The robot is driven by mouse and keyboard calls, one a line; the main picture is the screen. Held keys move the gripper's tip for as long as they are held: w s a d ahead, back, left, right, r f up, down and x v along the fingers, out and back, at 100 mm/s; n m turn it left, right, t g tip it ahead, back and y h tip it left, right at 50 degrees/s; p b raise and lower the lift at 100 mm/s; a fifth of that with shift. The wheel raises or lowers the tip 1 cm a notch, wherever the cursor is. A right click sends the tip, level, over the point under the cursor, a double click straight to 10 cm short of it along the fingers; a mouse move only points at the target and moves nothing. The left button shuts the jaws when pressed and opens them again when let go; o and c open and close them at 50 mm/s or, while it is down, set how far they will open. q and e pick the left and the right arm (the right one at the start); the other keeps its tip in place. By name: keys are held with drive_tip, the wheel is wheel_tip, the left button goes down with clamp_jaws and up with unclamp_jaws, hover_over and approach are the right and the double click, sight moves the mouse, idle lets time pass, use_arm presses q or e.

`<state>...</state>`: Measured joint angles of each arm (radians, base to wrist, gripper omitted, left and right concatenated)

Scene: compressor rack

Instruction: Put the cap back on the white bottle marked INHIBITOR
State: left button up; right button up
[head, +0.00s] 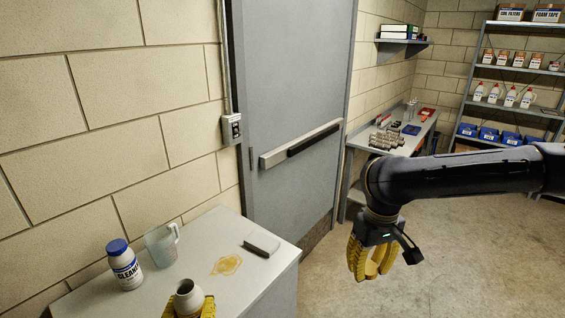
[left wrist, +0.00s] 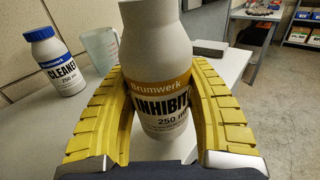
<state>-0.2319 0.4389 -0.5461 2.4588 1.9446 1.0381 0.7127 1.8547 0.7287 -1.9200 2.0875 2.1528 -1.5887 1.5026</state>
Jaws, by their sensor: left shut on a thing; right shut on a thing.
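The white INHIBITOR bottle (left wrist: 160,85) has an orange band and stands upright between my left gripper's yellow fingers in the left wrist view. In the head view its open, uncapped neck (head: 187,290) shows at the bottom edge. My left gripper (head: 188,309) is shut around the bottle's body; I cannot tell whether its base touches the worktop. My right gripper (head: 371,264) points down over the floor, right of the cabinet. It is shut on a small tan-orange round piece, seemingly the cap (head: 373,268), partly hidden by the fingers.
On the white cabinet top (head: 215,230) stand a CLEANER bottle (head: 124,266) with a blue cap and a clear jug (head: 161,245). A grey door (head: 290,100) is behind. Open floor lies right.

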use_arm(q)
drive_tip(key=shift+w+a+h, duration=0.1)
drive_tip(key=shift+w+h, duration=0.2)
drive_tip(key=shift+w, duration=0.15)
use_arm(e)
drive_tip(key=m, duration=0.3)
drive_tip(key=shift+w+d+f, duration=0.15)
drive_tip(key=shift+d+f, duration=0.2)
use_arm(q)
drive_tip(key=shift+w+m, duration=0.1)
drive_tip(key=shift+m, duration=0.2)
drive_tip(key=w+d+r+m+g+h, duration=0.2)
drive_tip(key=w+d+m+g+h, duration=0.3)
drive_tip(key=d+h, duration=0.3)
drive_tip(key=w+d+r+m+g+h, duration=0.2)
drive_tip(key=w+d+m+g+h, duration=0.2)
drive_tip(key=d, duration=0.6)
drive_tip(key=shift+w+m+g+h, duration=0.4)
drive_tip(key=shift+w+m+h, duration=0.7)
drive_tip(key=shift+m+h, duration=0.75)
drive_tip(key=shift+d+r, duration=0.1)
